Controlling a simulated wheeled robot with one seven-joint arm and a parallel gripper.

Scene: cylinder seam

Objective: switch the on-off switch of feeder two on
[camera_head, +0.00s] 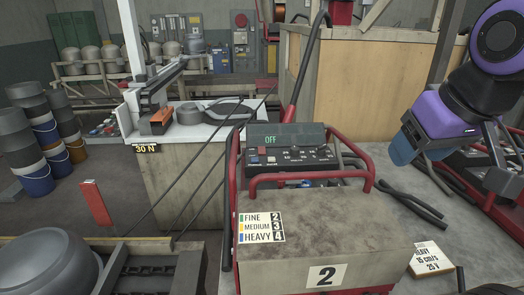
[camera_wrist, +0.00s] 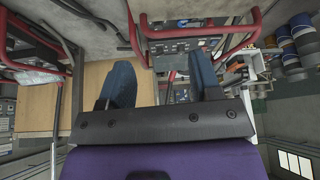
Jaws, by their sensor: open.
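Feeder two (camera_head: 322,235) is a worn grey box in a red tube frame, with a "2" label on its front. Its dark control panel (camera_head: 290,158) has small controls, and its display (camera_head: 271,139) reads OFF in green. A small red control (camera_head: 262,164) sits at the panel's left; I cannot tell whether it is the on-off switch. My gripper (camera_head: 412,155), purple with blue fingers, hangs in the air to the right of the panel, apart from it. In the wrist view my gripper (camera_wrist: 162,80) is open and empty, with a red-railed panel (camera_wrist: 185,48) beyond its fingers.
A FINE/MEDIUM/HEAVY card (camera_head: 261,228) lies on feeder two's top. A HEAVY 15 cm/s 25 V card (camera_head: 432,259) is at the right. Another red-framed unit (camera_head: 475,165) stands behind my arm. Red tubes (camera_head: 312,177) rail the panel. Black cables (camera_head: 412,203) lie between the units.

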